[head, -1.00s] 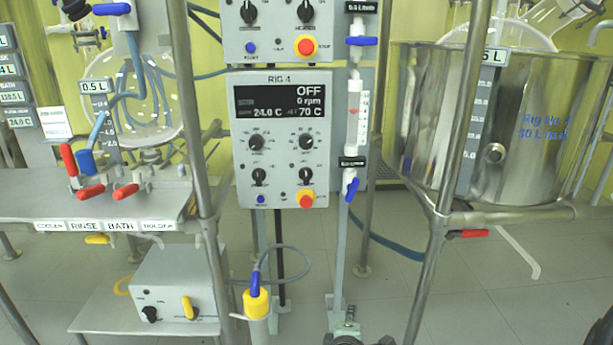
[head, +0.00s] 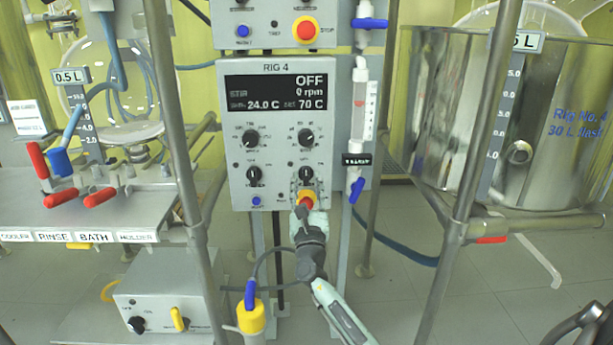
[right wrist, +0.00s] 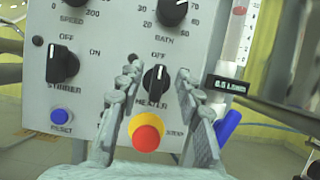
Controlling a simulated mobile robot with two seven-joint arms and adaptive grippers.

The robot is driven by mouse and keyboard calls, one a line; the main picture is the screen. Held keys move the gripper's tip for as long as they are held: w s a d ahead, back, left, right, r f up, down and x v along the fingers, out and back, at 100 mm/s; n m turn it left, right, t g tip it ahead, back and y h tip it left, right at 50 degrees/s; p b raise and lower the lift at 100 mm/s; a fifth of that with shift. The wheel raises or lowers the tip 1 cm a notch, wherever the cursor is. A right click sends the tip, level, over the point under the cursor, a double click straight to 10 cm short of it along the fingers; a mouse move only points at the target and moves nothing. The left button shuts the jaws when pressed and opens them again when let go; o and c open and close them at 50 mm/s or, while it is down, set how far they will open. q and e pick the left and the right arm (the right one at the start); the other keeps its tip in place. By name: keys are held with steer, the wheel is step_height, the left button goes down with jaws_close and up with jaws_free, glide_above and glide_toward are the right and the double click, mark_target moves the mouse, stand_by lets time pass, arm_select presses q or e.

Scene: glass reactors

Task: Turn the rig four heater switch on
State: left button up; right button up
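The rig 4 control box (head: 235,130) faces me, its display reading OFF, 0 rpm, 24.0 C and 70 C. Its heater switch (head: 306,174) is the lower right black knob, above the red and yellow stop button (head: 306,200). In the right wrist view the heater switch (right wrist: 156,84) has its white mark upright, toward OFF. My right gripper (head: 306,188) is open in front of the panel. In the wrist view its fingers (right wrist: 158,82) stand left and right of the switch with gaps, holding nothing. My left gripper is not in view.
The stirrer switch (right wrist: 62,64) and blue reset button (right wrist: 62,117) lie left of the fingers. A valve column with a blue handle (head: 356,190) stands close right of the box. Metal posts (head: 176,130) and (head: 470,150) flank the rig.

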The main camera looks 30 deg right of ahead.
steer(key=shift+x, duration=1.05)
steer(key=shift+c, duration=0.4)
steer(key=c, duration=0.7)
jaws_close()
